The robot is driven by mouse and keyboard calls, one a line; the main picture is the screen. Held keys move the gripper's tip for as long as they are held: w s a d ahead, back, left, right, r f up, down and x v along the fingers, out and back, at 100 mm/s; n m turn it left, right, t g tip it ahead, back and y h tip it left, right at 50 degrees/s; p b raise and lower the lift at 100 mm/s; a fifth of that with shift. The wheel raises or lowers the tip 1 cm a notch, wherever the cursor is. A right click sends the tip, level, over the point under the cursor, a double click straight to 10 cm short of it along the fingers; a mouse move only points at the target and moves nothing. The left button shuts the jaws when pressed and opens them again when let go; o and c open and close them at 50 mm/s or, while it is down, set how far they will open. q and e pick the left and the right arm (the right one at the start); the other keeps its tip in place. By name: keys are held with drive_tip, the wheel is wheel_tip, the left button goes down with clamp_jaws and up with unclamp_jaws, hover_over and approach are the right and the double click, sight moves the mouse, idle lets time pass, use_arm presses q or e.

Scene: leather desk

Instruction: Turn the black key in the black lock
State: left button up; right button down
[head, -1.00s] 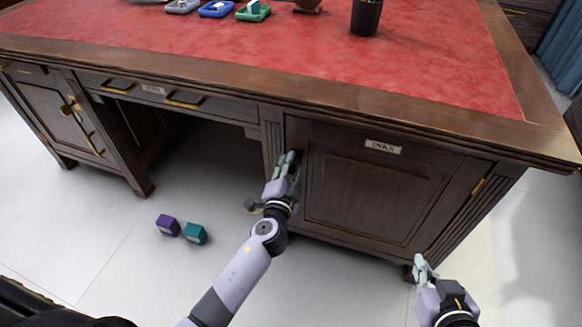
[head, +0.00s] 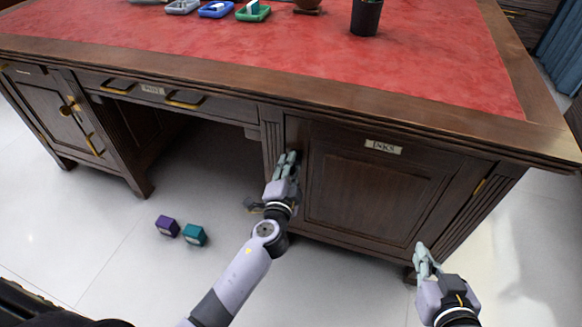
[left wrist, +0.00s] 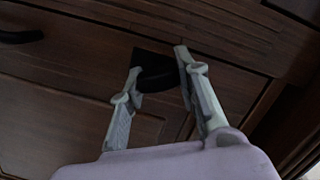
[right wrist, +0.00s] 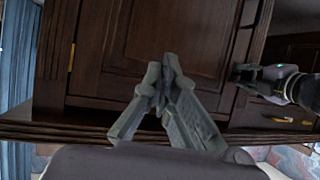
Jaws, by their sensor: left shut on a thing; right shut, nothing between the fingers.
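My left gripper (head: 289,158) is at the left edge of the INKS cabinet door (head: 372,185). In the left wrist view its fingers (left wrist: 158,75) are shut on a dark piece, the black key (left wrist: 155,73), against the dark wood. The black lock is not clear apart from the key, and the key's angle cannot be told. In the head view the fingers hide both. My right gripper (head: 424,256) is shut and empty, low in front of the cabinet's right side; it also shows in the right wrist view (right wrist: 158,82).
The red-topped desk (head: 300,62) stands above the cabinet. A purple box (head: 167,226) and a teal box (head: 195,235) lie on the floor left of my left arm. Small trays (head: 253,12) and a black pen cup (head: 366,16) are on the desktop. A brass hinge (head: 480,187) is at the door's right.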

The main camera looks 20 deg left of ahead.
drive_tip(key=shift+w, duration=0.1)
use_arm(q)
drive_tip(key=shift+m+b, duration=0.35)
drive_tip(key=shift+m, duration=1.05)
use_arm(e)
drive_tip(key=shift+w+a+r+t+y, duration=0.2)
drive_tip(key=shift+w+r+t, duration=0.25)
drive_tip(key=shift+r, duration=0.35)
drive_tip(key=shift+w+a+r+t+y, duration=0.15)
drive_tip(key=shift+w+a+r+t, duration=0.1)
drive_tip(key=shift+r+t, duration=0.45)
drive_tip(key=shift+w+a+r+t+y, duration=0.15)
drive_tip(key=shift+w+r+t, duration=0.2)
drive_tip(key=shift+r, duration=0.6)
